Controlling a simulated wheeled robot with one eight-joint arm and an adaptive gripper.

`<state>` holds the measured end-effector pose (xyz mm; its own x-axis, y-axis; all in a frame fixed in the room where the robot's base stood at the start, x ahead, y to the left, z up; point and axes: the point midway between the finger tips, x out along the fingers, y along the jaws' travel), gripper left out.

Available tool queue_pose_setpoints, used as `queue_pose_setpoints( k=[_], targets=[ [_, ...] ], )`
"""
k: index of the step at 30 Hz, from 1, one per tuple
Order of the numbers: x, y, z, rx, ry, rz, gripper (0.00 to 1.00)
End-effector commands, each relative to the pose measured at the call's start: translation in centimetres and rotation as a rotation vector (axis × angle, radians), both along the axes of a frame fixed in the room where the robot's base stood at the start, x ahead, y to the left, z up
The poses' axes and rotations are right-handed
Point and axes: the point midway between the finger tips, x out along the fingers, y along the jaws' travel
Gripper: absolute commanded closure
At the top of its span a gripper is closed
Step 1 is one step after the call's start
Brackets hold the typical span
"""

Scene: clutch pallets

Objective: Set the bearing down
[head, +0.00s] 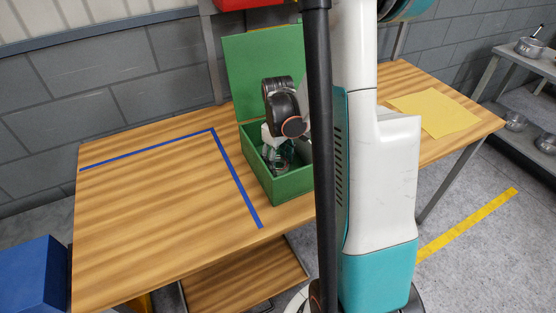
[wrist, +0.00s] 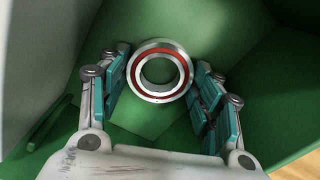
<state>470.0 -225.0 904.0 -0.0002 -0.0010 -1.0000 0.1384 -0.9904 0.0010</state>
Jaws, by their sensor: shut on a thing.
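The bearing (wrist: 160,96) is a pale metal ring with a red band and an open centre, seen between my fingers in the wrist view. My gripper (wrist: 163,72) is shut on it, with a teal-padded finger on each side. In the head view my gripper (head: 276,160) reaches down into the open green box (head: 285,188) on the table. The bearing is too small and covered to make out there. I cannot tell whether the bearing touches the box floor.
The box lid (head: 262,68) stands open at the back. Blue tape (head: 238,180) marks a clear area of the wooden table (head: 150,215) left of the box. A yellow sheet (head: 437,112) lies to the right. My arm hides part of the box's right side.

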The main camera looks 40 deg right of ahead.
Motion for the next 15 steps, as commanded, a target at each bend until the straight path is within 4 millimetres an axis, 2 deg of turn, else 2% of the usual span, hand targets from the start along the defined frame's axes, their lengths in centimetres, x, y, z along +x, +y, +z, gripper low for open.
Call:
queue_pose_setpoints(
  k=[2,3,5,15],
  targets=[
    [0.01,0.0,-0.33,0.0,0.0,0.0,0.74],
    [0.01,-0.01,-0.32,0.0,0.0,0.0,0.36],
    [0.01,0.0,-0.25,0.0,0.0,0.0,0.23],
    [0.01,-0.01,-0.22,0.0,0.0,0.0,0.21]
  ],
)
